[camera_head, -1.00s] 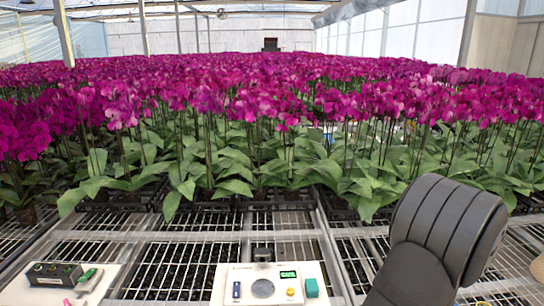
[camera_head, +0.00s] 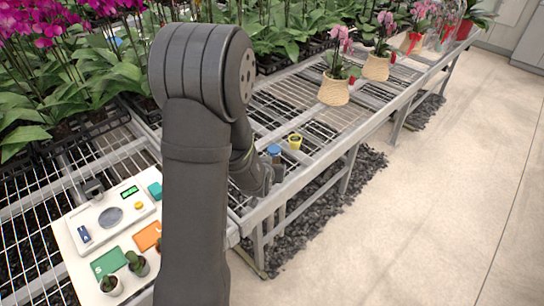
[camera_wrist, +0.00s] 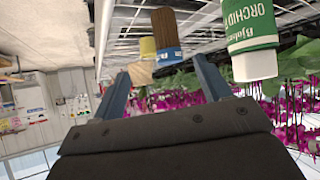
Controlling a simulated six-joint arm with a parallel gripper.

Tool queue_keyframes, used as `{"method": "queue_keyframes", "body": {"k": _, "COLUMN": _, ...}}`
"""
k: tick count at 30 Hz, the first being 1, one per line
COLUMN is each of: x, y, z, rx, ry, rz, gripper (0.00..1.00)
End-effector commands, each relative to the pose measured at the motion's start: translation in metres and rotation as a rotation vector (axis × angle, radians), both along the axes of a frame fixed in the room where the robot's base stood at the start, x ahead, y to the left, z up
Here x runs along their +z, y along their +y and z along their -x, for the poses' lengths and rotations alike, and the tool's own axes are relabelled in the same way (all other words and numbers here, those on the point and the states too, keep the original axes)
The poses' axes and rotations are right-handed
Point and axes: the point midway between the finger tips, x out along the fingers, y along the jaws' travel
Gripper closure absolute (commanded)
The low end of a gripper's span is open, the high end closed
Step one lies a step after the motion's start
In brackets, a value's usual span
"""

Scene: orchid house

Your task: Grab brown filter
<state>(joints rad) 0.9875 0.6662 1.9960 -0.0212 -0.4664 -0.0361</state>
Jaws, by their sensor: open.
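A brown cylinder (camera_wrist: 165,27) with a blue band and pale blue end shows at the top of the wrist view, which is upside down. It looks like the brown filter.
A yellow cup (camera_head: 295,141) stands close beside the blue top. A green and white bottle (camera_wrist: 249,35) marked ORCHID is close at the right in the wrist view. Potted orchids in woven baskets (camera_head: 333,89) stand farther along the mesh bench. A white board (camera_head: 103,222) holds a scale and small pots.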

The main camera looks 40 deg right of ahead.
Motion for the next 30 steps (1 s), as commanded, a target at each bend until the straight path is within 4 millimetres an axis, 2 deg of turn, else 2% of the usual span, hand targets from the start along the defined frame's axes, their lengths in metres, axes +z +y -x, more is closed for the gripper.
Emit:
{"method": "queue_keyframes", "body": {"k": 3, "x": 0.009, "y": -0.02, "z": -0.013, "rx": 0.0, "ry": 0.064, "rz": -0.075, "gripper": 0.3}}
{"method": "queue_keyframes", "body": {"k": 9, "x": 0.031, "y": -0.04, "z": -0.028, "rx": 0.014, "ry": 0.17, "rz": -0.221, "gripper": 0.3}}
{"method": "queue_keyframes", "body": {"k": 15, "x": 0.064, "y": -0.046, "z": -0.039, "rx": 0.044, "ry": 0.255, "rz": -0.359, "gripper": 0.3}}
{"method": "queue_keyframes", "body": {"k": 21, "x": 0.086, "y": -0.044, "z": -0.042, "rx": 0.068, "ry": 0.302, "rz": -0.442, "gripper": 0.3}}
{"method": "queue_keyframes", "body": {"k": 26, "x": 0.081, "y": -0.044, "z": -0.045, "rx": 0.073, "ry": 0.312, "rz": -0.461, "gripper": 0.3}}
{"method": "queue_keyframes", "body": {"k": 30, "x": 0.059, "y": -0.051, "z": -0.05, "rx": 0.073, "ry": 0.313, "rz": -0.462, "gripper": 0.3}}
